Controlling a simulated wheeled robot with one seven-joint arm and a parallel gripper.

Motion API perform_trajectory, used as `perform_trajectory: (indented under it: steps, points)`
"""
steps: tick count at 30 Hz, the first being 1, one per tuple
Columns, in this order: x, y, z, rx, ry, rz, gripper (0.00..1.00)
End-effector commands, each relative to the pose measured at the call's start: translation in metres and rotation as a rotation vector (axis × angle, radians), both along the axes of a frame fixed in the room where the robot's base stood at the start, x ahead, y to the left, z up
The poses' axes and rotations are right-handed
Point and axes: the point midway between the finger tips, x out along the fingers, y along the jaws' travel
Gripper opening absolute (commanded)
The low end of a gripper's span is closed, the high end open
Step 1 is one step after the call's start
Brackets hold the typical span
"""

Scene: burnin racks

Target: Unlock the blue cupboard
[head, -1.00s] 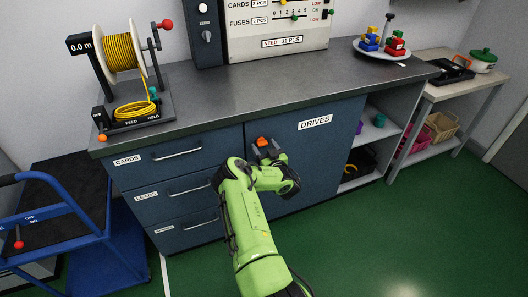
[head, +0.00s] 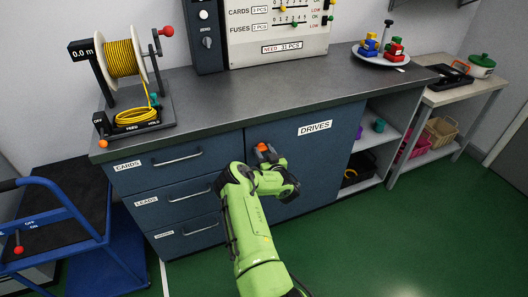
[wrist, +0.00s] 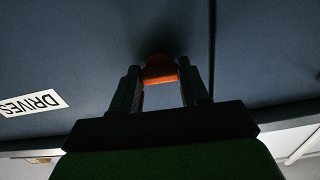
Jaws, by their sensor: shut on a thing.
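The blue cupboard (head: 330,150) under the counter has a closed door labelled DRIVES, which also shows in the wrist view (wrist: 90,60). An orange-red knob (head: 264,148) sits near the door's upper left edge. In the wrist view the knob (wrist: 159,68) is between the fingertips of my gripper (wrist: 160,80). My gripper (head: 268,157) is shut on the knob, with the fingers on either side of it. The arm and wrist hide part of the door below the knob in the head view.
Drawers (head: 175,185) labelled CARDS and LEADS are left of the door. Open shelves (head: 375,135) are to its right. A blue trolley (head: 60,230) stands at the left. A cable reel (head: 122,55) stands on the counter (head: 260,95). The green floor (head: 400,230) is clear at the right.

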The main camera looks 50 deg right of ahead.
Motion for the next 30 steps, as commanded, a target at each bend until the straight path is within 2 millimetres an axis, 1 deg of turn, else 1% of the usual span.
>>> perform_trajectory:
  steps: [8, 30]
  points:
    - [-0.0008, -0.0001, 0.0035, 0.155, -0.088, -0.002, 0.14]
    - [-0.0007, -0.0001, 0.0012, 0.756, -0.447, -0.001, 0.14]
